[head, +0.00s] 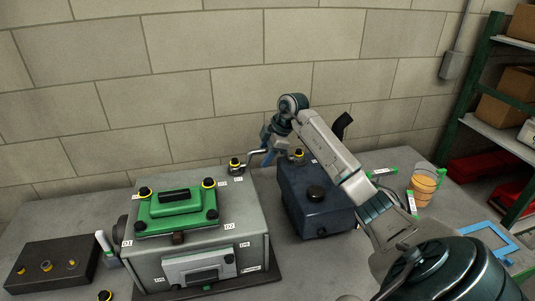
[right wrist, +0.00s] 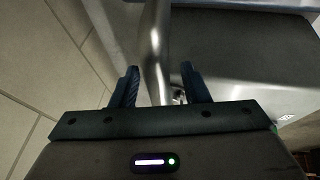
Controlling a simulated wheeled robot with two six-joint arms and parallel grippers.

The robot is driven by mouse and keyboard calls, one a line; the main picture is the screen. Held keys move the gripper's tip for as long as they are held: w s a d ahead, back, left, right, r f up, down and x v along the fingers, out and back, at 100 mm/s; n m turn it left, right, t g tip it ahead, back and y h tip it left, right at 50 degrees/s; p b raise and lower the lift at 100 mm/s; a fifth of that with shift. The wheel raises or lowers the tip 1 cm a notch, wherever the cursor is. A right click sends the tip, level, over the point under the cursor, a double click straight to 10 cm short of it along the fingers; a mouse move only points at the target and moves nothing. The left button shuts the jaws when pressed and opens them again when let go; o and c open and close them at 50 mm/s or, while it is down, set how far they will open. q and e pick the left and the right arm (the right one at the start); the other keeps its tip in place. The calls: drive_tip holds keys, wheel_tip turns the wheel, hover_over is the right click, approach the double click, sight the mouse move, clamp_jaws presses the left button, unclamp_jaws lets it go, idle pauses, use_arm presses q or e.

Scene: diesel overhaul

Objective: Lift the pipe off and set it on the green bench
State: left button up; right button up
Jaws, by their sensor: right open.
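The pipe (head: 254,153) is a bent silver tube between the grey engine block (head: 235,200) and the dark blue tank (head: 318,205). A yellow-and-black knob (head: 236,163) is at its left end and another (head: 299,154) at its right end. My right gripper (head: 268,152) reaches down at the pipe's middle. In the right wrist view the open fingers (right wrist: 158,78) stand on either side of the pipe (right wrist: 155,40), apart from it. My left gripper is not in view. I see no green bench.
A green cover (head: 178,209) sits on the engine block. A dark block (head: 50,266) with brass fittings lies at the left. An orange bucket (head: 423,186) and a blue frame (head: 490,240) are at the right. A block wall stands close behind; shelving is at far right.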

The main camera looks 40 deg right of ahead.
clamp_jaws()
drive_tip(key=shift+r, duration=0.15)
